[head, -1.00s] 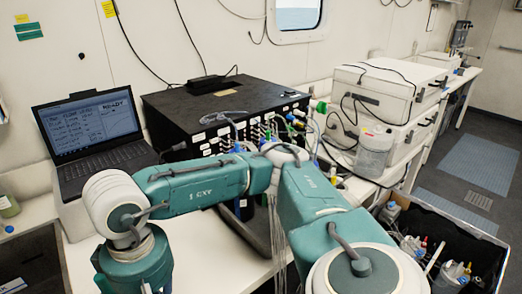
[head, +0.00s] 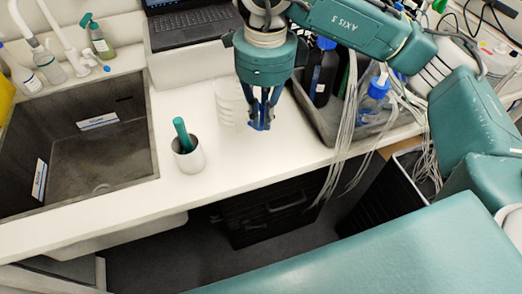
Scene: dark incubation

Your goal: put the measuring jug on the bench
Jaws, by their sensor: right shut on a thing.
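The measuring jug (head: 228,103) is a clear, almost colourless vessel with faint lines. It is upright over the white bench top (head: 215,195), between the sink and the grey tray. I cannot tell whether its base touches the bench. My right gripper (head: 261,122) points down at the jug's right side, its blue fingertips shut on it, seemingly at the handle. The handle is mostly hidden by the fingers. My left gripper is out of view.
A white cup (head: 188,156) with a green-handled tool stands at the front left of the jug. A dark sink (head: 100,150) is further left. A laptop (head: 190,22) sits behind. A grey tray (head: 318,128) with bottles and hanging cables is on the right. The bench front is clear.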

